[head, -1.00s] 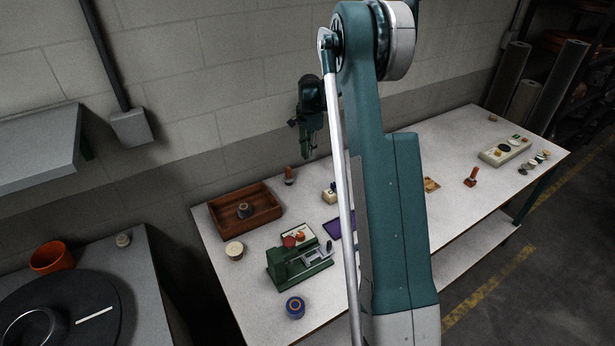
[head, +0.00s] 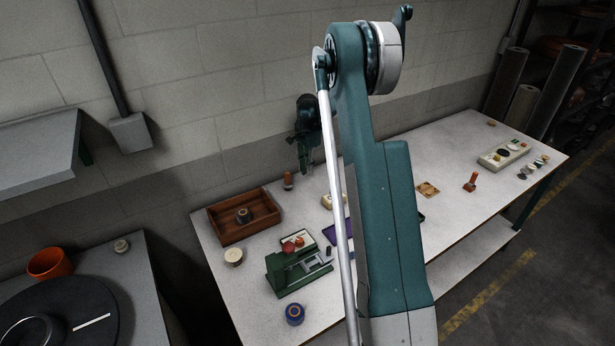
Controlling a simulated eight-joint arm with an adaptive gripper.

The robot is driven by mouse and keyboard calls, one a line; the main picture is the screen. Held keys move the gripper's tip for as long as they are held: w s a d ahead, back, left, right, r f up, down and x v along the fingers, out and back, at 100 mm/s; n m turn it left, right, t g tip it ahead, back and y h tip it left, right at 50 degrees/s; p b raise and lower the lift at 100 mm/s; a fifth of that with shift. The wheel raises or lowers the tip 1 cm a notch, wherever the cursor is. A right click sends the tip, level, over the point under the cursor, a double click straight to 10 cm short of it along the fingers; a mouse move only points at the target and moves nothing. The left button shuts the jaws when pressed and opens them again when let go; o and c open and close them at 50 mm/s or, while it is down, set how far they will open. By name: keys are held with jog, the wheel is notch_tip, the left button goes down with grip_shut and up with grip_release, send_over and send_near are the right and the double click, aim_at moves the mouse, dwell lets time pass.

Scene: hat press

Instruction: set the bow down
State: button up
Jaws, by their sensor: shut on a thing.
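My gripper (head: 305,164) hangs in the head view left of my upright arm, with its fingers pointing down above the back part of the white table (head: 460,150). It is shut on the bow, but the bow is too small and dark to make out between the fingers. A green press (head: 290,276) stands on the table in front of and below the gripper. A purple mat (head: 333,233) lies to the right of the press, partly hidden by my arm.
A wooden tray (head: 270,222) with a dark round piece inside stands at the table's left. A brown-handled stamp (head: 288,180) stands close by the gripper. A blue roll (head: 295,313) and a cream roll (head: 233,257) flank the press. A parts board (head: 503,155) lies at right.

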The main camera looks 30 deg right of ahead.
aim_at(307, 181)
jog(key=shift+f, duration=0.4)
jog(key=shift+f, duration=1.9)
jog(key=shift+f, duration=0.15)
jog(key=o, duration=0.7)
notch_tip(307, 181, up, 12)
jog(key=shift+r, duration=0.2)
